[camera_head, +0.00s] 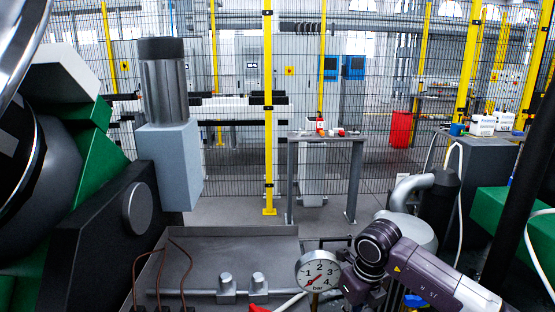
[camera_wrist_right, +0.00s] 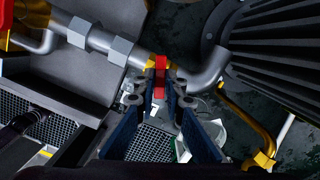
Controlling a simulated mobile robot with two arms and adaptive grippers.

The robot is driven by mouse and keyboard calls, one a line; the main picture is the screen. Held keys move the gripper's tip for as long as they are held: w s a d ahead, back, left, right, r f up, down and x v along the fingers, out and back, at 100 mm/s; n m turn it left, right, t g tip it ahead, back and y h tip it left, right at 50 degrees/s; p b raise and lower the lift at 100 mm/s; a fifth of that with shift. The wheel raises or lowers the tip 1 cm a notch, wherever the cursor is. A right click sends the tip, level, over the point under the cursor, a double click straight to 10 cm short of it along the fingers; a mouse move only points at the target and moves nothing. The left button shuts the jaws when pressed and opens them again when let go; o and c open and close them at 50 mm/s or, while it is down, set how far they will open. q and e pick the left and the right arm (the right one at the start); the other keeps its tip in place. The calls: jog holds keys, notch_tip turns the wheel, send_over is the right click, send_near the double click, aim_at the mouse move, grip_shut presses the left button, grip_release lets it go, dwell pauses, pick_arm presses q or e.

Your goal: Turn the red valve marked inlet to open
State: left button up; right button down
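A red valve handle (camera_wrist_right: 160,77) shows in the right wrist view, on a brass-coloured fitting in a grey pipe. No inlet label is readable. My right gripper (camera_wrist_right: 160,98) is open, with its two blue-sided fingers on either side of the lower part of the red handle. I cannot tell whether they touch it. In the head view my right arm (camera_head: 420,272) comes in from the right, and its gripper is hidden below the frame. Another red part (camera_head: 258,308) shows at the bottom edge there. My left gripper is in neither view.
A pressure gauge (camera_head: 317,271) stands close to my right arm. A grey pipe with fittings (camera_head: 227,290) runs left of it. A ribbed motor (camera_wrist_right: 275,50) and a yellow pipe (camera_wrist_right: 245,115) lie right of the gripper. A mesh fence (camera_head: 240,150) stands behind.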

jog(key=shift+f+n+b, duration=0.15)
jog(key=shift+n+b, duration=0.55)
jog(key=shift+n, duration=0.1)
jog(key=shift+d+n+b, duration=0.1)
jog(key=shift+n+b, duration=0.35)
jog(key=shift+n, duration=0.45)
jog(key=shift+n+y, duration=0.3)
jog(key=shift+n, duration=0.3)
